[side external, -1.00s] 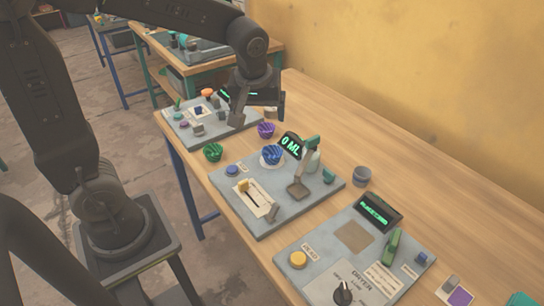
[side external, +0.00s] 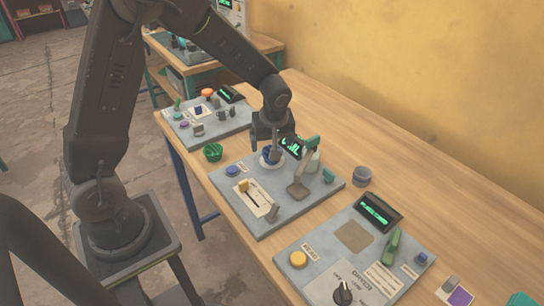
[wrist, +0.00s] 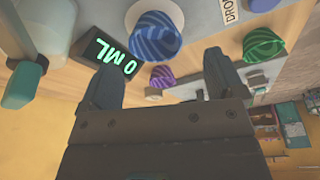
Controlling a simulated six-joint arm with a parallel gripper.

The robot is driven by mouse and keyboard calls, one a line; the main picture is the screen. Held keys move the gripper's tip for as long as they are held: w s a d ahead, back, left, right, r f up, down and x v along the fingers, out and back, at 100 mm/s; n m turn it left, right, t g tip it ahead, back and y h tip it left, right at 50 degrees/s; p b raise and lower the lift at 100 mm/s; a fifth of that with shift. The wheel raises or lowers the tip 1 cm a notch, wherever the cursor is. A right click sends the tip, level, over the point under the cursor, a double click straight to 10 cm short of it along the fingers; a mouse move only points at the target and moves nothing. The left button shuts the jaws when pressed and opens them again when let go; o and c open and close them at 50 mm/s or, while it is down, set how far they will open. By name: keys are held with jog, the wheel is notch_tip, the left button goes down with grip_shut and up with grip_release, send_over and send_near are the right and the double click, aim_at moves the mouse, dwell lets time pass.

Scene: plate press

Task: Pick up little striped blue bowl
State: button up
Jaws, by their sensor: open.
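The little striped blue bowl (wrist: 155,36) sits upright on a white round pad (wrist: 160,54) in the wrist view. In the side view the blue bowl (side external: 267,156) is partly hidden by my gripper (side external: 268,146). My gripper (wrist: 160,62) is open, with nothing between its fingers. Its fingers point toward the bowl from just above and beside it, and I cannot tell whether they touch it.
A striped purple bowl (wrist: 161,77) and a striped green bowl (wrist: 263,45) are nearby. A lit "0 ML" display (wrist: 113,57) stands close to the blue bowl. A grey arm with a teal end (side external: 305,165) rises beside it.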

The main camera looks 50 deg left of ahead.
jog(key=x, duration=0.5)
jog(key=shift+w+d+f, duration=0.15)
jog(key=shift+d+f, duration=0.05)
jog(key=c, duration=0.8)
jog(key=shift+r, duration=0.15)
